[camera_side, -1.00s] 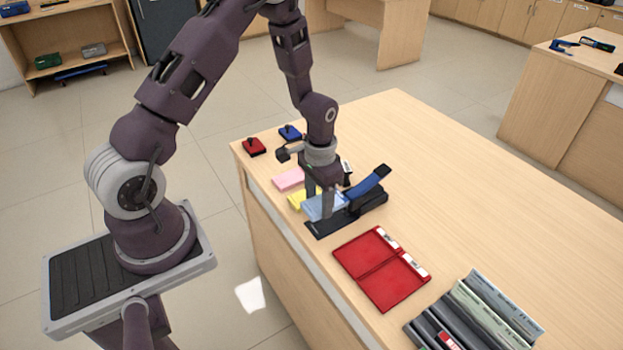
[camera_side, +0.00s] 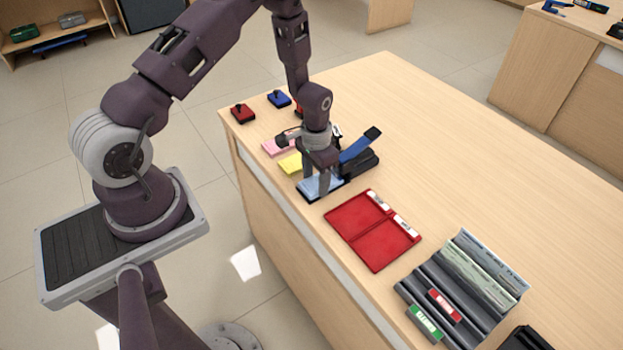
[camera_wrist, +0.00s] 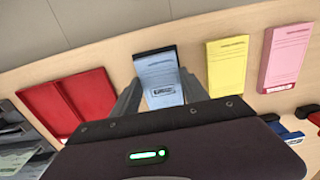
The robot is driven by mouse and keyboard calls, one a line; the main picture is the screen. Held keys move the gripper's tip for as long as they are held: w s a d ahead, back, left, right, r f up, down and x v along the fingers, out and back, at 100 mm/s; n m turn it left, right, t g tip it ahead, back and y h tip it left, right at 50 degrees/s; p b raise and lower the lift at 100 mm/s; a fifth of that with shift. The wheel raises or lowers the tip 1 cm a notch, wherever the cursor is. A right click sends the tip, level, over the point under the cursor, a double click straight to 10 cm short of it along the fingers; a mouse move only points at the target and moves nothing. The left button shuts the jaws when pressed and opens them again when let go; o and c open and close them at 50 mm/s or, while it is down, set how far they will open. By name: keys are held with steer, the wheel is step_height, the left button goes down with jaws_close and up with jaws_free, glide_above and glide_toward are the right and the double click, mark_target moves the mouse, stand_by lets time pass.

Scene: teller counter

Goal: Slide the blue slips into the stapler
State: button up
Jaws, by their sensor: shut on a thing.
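The blue slips (camera_side: 319,185) are a light-blue pad lying over the front of the black stapler base. They also show in the wrist view (camera_wrist: 160,72), with a dark edge of the base along their far and left sides. The stapler (camera_side: 362,163) has its blue upper arm (camera_side: 358,146) raised, slanting up to the right. My gripper (camera_side: 314,190) points down and is shut on the blue slips, one finger on each side, as the wrist view (camera_wrist: 160,80) also shows. Whether the slips rest on the base or hover just above it, I cannot tell.
Yellow slips (camera_side: 290,163) and pink slips (camera_side: 275,147) lie behind the gripper. A red two-part tray (camera_side: 372,228) lies near the front edge. A grey rack (camera_side: 462,290) stands at lower right. Red (camera_side: 242,113) and blue (camera_side: 279,98) stamps sit at the far corner.

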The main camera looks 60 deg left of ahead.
steer(key=shift+w, duration=0.7)
steer(key=shift+w, duration=0.3)
stand_by(0.3)
steer(key=o, duration=1.5)
steer(key=shift+r, duration=3.55)
